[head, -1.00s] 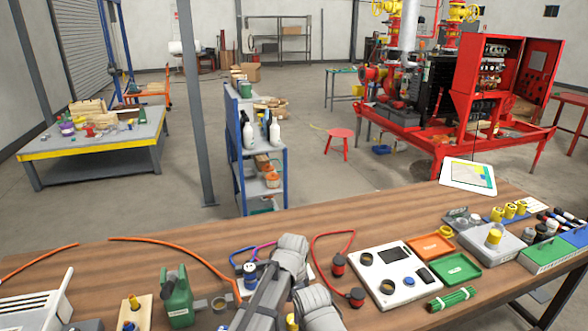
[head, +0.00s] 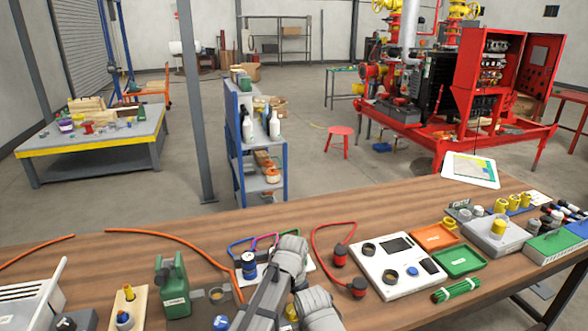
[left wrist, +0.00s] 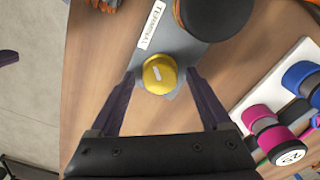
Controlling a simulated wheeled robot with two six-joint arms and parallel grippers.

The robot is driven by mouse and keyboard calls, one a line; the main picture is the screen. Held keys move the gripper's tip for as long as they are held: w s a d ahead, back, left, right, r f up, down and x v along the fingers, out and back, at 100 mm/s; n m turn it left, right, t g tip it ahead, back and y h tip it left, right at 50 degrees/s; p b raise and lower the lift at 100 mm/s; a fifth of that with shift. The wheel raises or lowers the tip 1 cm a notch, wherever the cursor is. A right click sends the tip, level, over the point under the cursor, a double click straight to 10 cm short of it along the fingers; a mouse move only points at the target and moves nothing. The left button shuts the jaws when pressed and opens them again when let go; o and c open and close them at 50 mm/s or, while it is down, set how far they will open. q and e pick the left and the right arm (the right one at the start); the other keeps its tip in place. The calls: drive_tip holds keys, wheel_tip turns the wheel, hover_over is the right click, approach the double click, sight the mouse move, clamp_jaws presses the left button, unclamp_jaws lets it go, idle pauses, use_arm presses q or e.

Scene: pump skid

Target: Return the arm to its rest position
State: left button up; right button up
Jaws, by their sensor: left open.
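My left arm (head: 270,290) reaches up from the bottom middle of the head view, over the wooden bench, and bends back at its grey joints; its gripper is hard to make out there. In the left wrist view my left gripper (left wrist: 160,78) is open. A yellow knob-like piece (left wrist: 159,73) on a grey labelled plate (left wrist: 185,48) shows between its fingertips, with no clear grip on it. My right gripper is in neither view.
A blue shelf cart (head: 232,150) stands behind the bench.

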use_arm(q)
drive_tip(key=n, duration=1)
drive_tip(key=shift+n, duration=0.3)
drive_tip(key=shift+s+r, duration=0.1)
